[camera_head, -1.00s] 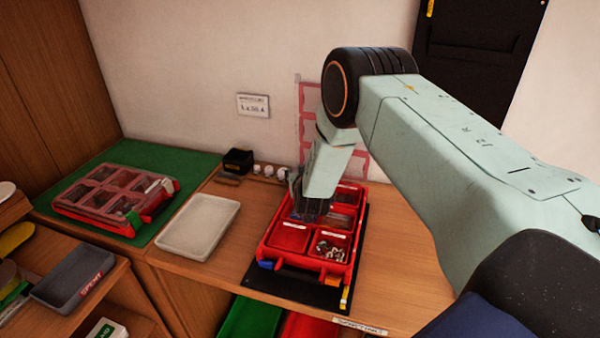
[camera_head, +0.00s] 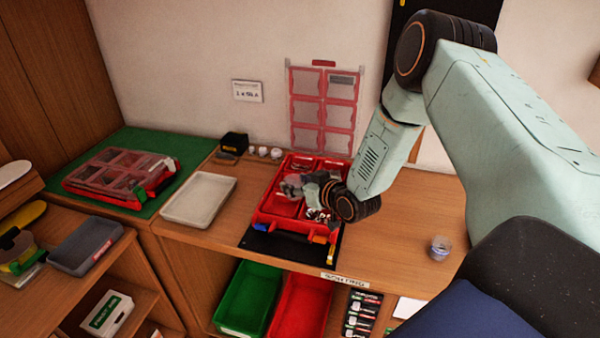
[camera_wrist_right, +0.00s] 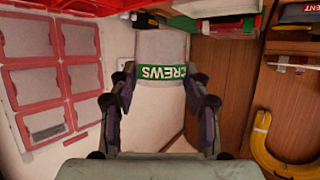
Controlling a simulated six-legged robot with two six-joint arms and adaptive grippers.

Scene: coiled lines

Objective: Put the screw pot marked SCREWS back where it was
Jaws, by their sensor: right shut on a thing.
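The screw pot (camera_wrist_right: 162,45), pale with a green band reading SCREWS, sits between the fingers of my right gripper (camera_wrist_right: 160,103) in the right wrist view. The gripper is shut on it, one finger on each side. In the head view my right gripper (camera_head: 302,186) is over the open red case (camera_head: 262,214) on the bench, reaching in from the right. The pot cannot be made out clearly there, and the gripper hides part of the case's compartments. My left gripper is not in view.
The case's lid (camera_head: 322,108) stands upright against the wall. A grey tray (camera_head: 200,200) and a closed red case (camera_head: 115,178) lie left. A small clear jar (camera_head: 440,247) stands on the right of the bench. Green (camera_head: 247,298) and red bins (camera_head: 302,303) are below.

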